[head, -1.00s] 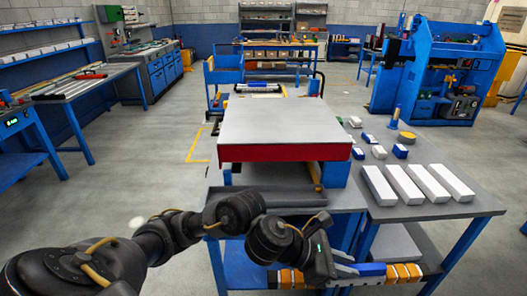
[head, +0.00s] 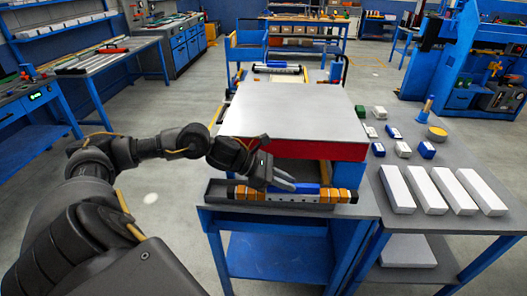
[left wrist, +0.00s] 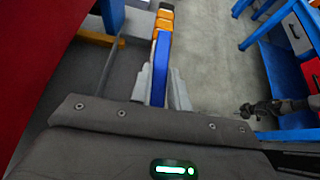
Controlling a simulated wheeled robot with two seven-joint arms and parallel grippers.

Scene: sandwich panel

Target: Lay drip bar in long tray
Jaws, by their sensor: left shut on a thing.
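The drip bar (head: 312,195) has orange and white blocks and a blue middle piece. My left gripper (head: 285,185) is shut on its blue part; in the left wrist view the blue part (left wrist: 160,72) sits between both fingers. The bar lies lengthwise over the long dark tray (head: 217,192), roughly in line with it. I cannot tell if it touches the tray floor. In the left wrist view, bare tray surface shows left of the bar and floor to its right. A dark arm-like shape (left wrist: 270,107) there seems to be my right gripper; its jaws are too small to read.
A grey-topped panel with a red edge (head: 320,149) stands right behind the tray. To the right, a grey table holds several white bars (head: 433,190), small blue, green and white blocks, and a yellow round thing (head: 437,133). Open floor lies left.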

